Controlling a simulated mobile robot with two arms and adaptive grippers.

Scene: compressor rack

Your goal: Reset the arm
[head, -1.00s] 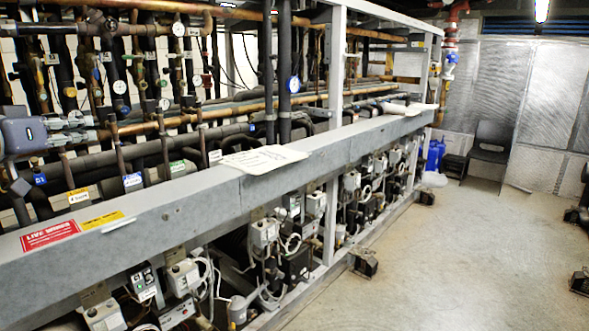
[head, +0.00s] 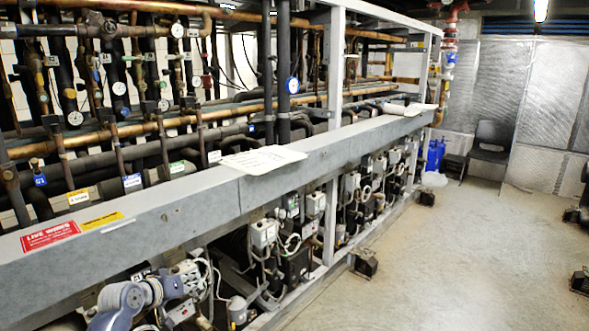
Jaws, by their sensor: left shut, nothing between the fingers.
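My left gripper (head: 192,273) is low at the left of the head view, in front of the rack's lower part and below the long grey beam (head: 215,200). It is shut and empty. My grey-blue arm links come in from the bottom edge beside it. The gripper is small and blends with the grey boxes and wires behind it, so I cannot tell whether it touches any of them. My right gripper is not in view.
The compressor rack fills the left and middle, with pipes and gauges above the beam. Papers (head: 262,159) and a red warning label (head: 50,236) are on the beam. A dark chair (head: 491,142) stands at the back. The floor (head: 450,255) at right is mostly clear.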

